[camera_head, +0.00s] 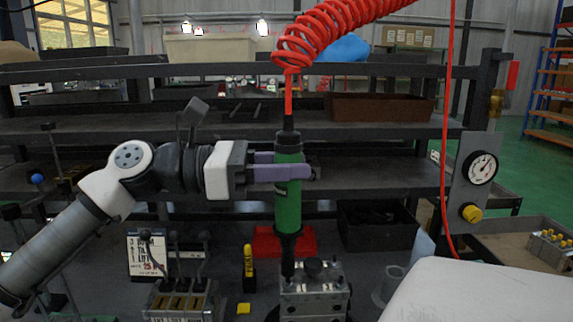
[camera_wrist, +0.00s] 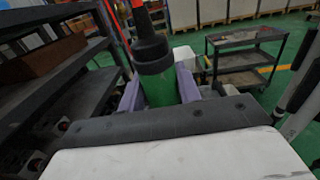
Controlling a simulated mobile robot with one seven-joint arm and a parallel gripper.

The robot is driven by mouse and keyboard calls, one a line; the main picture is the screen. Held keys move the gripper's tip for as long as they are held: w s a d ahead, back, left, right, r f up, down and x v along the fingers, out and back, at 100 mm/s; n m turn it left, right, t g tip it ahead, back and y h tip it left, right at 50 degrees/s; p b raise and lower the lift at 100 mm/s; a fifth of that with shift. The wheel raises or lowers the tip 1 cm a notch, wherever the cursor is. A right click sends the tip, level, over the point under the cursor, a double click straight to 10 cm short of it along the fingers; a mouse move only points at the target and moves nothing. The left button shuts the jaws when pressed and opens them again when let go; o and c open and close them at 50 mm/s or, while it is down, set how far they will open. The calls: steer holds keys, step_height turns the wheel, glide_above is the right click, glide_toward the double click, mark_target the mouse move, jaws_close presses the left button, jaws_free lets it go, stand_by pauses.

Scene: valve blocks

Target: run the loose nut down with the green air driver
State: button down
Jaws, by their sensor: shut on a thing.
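The green air driver (camera_head: 288,197) hangs upright from a coiled red air hose (camera_head: 330,28) in the head view. My gripper (camera_head: 300,172) is shut around the upper part of its green body, with purple fingers on it. The driver's dark lower end reaches down to the top of a grey metal valve block (camera_head: 313,292). In the wrist view the driver (camera_wrist: 155,70) stands between my purple fingers. The loose nut cannot be made out; the driver's tip covers part of the block's top, and whether the tip touches a nut cannot be told.
A lever bank (camera_head: 182,298) and a lettered sign (camera_head: 150,252) stand left of the block. A yellow marker (camera_head: 248,266) stands between. A red tray (camera_head: 284,241) and dark bin (camera_head: 375,226) lie behind. A pressure gauge (camera_head: 481,168) is at right, above a white surface (camera_head: 480,293).

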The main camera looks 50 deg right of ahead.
mark_target(286, 130)
steer(key=shift+f+b, duration=1.55)
steer(key=shift+b, duration=0.45)
stand_by(3.2)
steer(key=shift+r, duration=0.2)
stand_by(0.8)
steer(key=shift+r+p, duration=2.55)
steer(key=shift+r, duration=1.6)
